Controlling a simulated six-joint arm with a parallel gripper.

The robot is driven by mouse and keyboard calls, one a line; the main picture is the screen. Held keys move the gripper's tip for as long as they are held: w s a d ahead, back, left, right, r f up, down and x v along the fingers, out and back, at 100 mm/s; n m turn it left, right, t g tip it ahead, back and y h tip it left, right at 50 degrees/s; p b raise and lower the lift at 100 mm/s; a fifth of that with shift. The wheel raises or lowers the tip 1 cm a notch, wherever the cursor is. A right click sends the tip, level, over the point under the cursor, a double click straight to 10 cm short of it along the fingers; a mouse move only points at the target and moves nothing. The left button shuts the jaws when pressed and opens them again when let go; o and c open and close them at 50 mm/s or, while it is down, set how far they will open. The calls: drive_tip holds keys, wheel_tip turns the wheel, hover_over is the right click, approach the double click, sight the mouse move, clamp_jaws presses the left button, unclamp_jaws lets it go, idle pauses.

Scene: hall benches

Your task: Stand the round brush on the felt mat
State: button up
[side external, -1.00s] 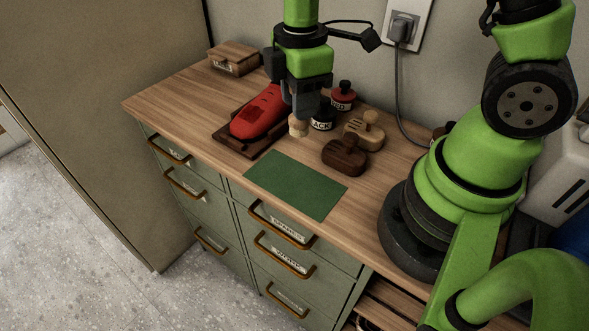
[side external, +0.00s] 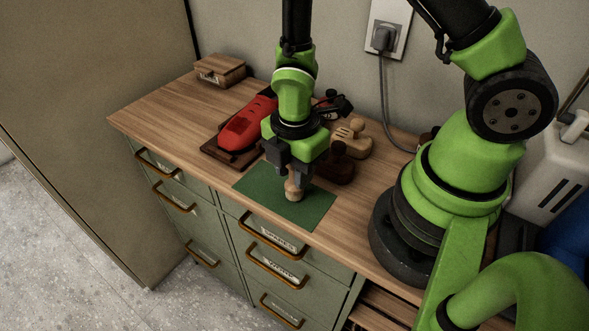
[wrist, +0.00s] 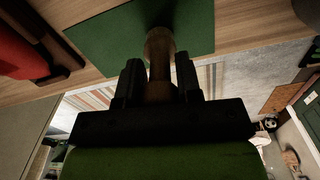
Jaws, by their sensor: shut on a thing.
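The round brush (side external: 293,190), a small pale wooden piece, is upright between the fingers of my gripper (side external: 297,174). My gripper is shut on it. In the wrist view the brush (wrist: 159,48) shows between the two dark fingers, its far end over the green felt mat (wrist: 100,36). In the side view the felt mat (side external: 258,184) lies flat on the wooden top and the brush's lower end is over its middle. I cannot tell whether the brush touches the mat. My fingers hide the brush's upper part.
A red shoe (side external: 245,126) lies on a dark wooden tray (side external: 222,156) left of the mat. A wooden box (side external: 219,70) is at the back left.

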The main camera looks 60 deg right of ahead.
drive_tip(key=shift+f, duration=0.3)
drive_tip(key=shift+f, duration=0.1)
drive_tip(key=o, duration=0.9)
drive_tip(key=shift+o, duration=0.2)
wheel_tip(320, 180, up, 12)
drive_tip(key=shift+r, duration=0.1)
drive_tip(key=s+r+m+t+y, duration=0.1)
drive_tip(key=s+r+m+t, duration=0.2)
drive_tip(key=r+m, duration=0.4)
drive_tip(key=s+d+r+m+t+y, duration=0.1)
drive_tip(key=s+r+m+t, duration=0.3)
drive_tip(key=m, duration=0.9)
drive_tip(key=shift+s+d+r+m, duration=0.3)
drive_tip(key=shift+s+r, duration=0.3)
drive_tip(key=shift+r, duration=1.3)
